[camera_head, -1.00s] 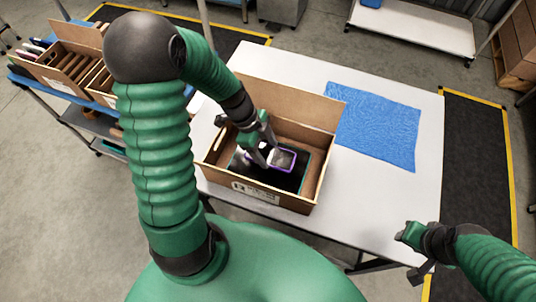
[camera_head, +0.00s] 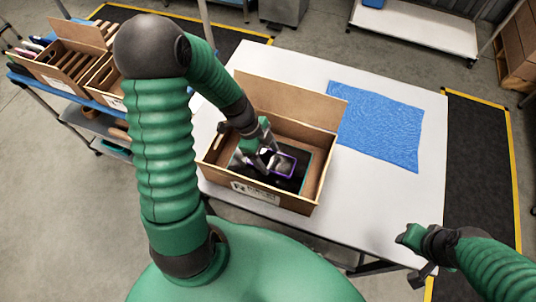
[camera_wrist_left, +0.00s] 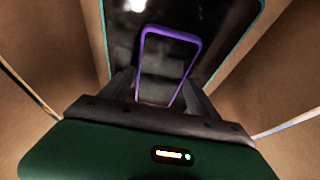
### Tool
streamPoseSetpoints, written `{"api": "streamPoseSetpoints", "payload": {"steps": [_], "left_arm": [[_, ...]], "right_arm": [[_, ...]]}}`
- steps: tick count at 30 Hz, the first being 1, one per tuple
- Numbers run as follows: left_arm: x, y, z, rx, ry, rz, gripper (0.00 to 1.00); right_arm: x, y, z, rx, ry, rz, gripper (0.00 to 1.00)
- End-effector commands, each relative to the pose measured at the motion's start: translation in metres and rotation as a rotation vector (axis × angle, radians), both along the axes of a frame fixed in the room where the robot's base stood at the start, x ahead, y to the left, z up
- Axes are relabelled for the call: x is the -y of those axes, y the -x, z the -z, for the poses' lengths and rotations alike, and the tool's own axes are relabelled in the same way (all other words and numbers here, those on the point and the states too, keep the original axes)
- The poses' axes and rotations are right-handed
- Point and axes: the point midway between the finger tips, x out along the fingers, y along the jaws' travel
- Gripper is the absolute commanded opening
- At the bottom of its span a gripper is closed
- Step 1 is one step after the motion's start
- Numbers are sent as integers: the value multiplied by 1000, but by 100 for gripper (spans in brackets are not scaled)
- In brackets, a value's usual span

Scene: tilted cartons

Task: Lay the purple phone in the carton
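The purple phone (camera_head: 290,159) lies inside the open carton (camera_head: 275,198), face up on a dark, teal-edged slab (camera_head: 290,184). In the left wrist view the purple-rimmed phone (camera_wrist_left: 170,36) lies ahead of the fingers, with its near end between them. My left gripper (camera_head: 254,164) is down inside the carton at the phone's left end. Its fingers are spread, one on each side in the wrist view, and look apart from the phone. My right gripper (camera_head: 412,240) is off the table's front right; its opening is unclear.
A blue cloth (camera_head: 378,125) lies on the white table (camera_head: 400,190) right of the carton. The carton's back flap (camera_head: 290,105) stands up. A cart (camera_head: 80,98) at the left holds boxes with several items. The table's right front is clear.

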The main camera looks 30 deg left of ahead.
Motion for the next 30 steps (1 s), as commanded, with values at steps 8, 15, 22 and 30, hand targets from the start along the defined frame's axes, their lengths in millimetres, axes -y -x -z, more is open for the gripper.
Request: {"api": "streamPoseSetpoints", "payload": {"steps": [8, 15, 22, 30], "left_arm": [[0, 0, 0, 0, 0, 0, 87], [0, 0, -13, -1, -1, 1, 87], [-20, 3, -61, 6, -4, -2, 87], [-41, 9, -115, 1, -1, -2, 87]], "right_arm": [[0, 0, 0, 0, 0, 0, 36], [0, 0, -14, 0, 0, 0, 36], [0, 0, -19, 0, 0, 0, 36], [0, 0, -22, 0, 0, 0, 36]]}}
